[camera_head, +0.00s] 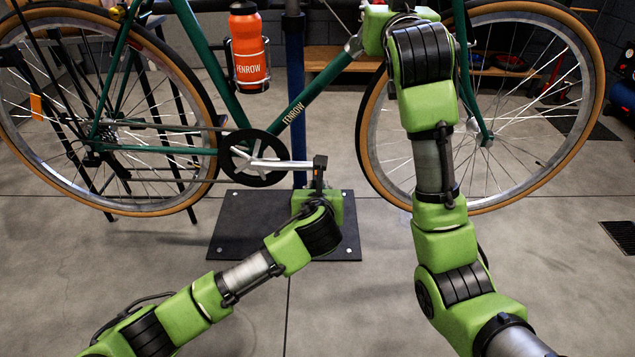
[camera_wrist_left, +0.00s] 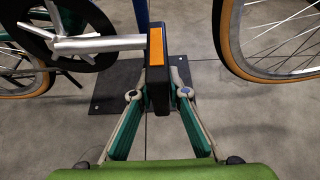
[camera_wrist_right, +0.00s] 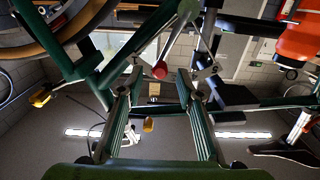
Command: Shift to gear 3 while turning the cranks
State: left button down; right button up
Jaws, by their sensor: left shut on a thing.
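The green bike stands side-on in the head view. Its crank arm (camera_head: 285,164) points right from the black chainring (camera_head: 240,158) and ends in a black pedal (camera_head: 320,165). My left gripper (camera_wrist_left: 157,95) is shut on the pedal, which shows an orange reflector strip in the left wrist view. In the right wrist view, a silver lever with a red tip (camera_wrist_right: 160,70) reaches down between the fingertips of my right gripper (camera_wrist_right: 160,76). Those fingers stand apart, with gaps on both sides of the tip. In the head view my right arm hides these fingertips near the upper down tube.
An orange bottle (camera_head: 249,60) sits in a cage on the frame. The front wheel (camera_head: 590,95) is beside my right arm and the rear wheel (camera_head: 205,110) is at left. A black stand plate (camera_head: 235,235) lies on the floor. The floor in front is clear.

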jog(key=shift+w, duration=0.1)
jog(key=shift+w, duration=1.9)
jog(key=shift+c, duration=0.3)
